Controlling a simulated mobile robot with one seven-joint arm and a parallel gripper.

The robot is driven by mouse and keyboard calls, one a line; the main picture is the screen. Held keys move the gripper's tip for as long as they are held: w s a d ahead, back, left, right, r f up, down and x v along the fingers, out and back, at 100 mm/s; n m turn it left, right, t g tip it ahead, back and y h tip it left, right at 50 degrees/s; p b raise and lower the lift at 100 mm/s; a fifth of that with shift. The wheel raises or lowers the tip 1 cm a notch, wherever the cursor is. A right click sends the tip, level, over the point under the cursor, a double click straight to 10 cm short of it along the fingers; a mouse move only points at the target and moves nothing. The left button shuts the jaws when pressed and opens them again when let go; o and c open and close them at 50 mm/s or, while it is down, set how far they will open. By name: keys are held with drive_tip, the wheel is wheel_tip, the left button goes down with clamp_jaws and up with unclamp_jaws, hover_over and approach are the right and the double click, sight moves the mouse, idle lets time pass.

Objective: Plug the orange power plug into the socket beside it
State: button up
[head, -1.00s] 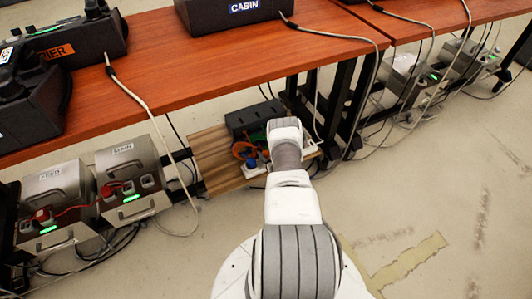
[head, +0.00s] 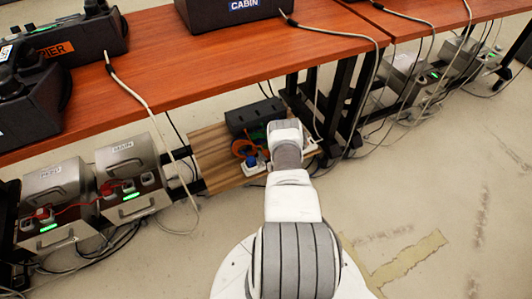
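An orange cable (head: 240,147) lies looped on a wooden board under the table, just left of my arm. A blue plug or plug-like part (head: 251,162) sits beside it on a white socket strip (head: 262,168). The strip's white right end shows to the right of my arm. I cannot make out the orange plug itself or the socket beside it; my arm covers that part of the strip. My arm reaches forward and down over the board, and its end, with my gripper, is hidden behind its own links.
The wooden board (head: 215,155) carries a long dark box (head: 255,117) at its back. The red-brown table top (head: 190,65) overhangs it. Metal boxes (head: 131,168) with red cables stand at left. Black table legs (head: 340,105) and hanging cables stand close at right. The front floor is clear.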

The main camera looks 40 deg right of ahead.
drive_tip(key=o, duration=0.5)
drive_tip(key=p+v, duration=0.7)
drive_tip(key=v, duration=1)
drive_tip(key=shift+s+r, duration=0.15)
drive_tip(key=shift+s, duration=0.05)
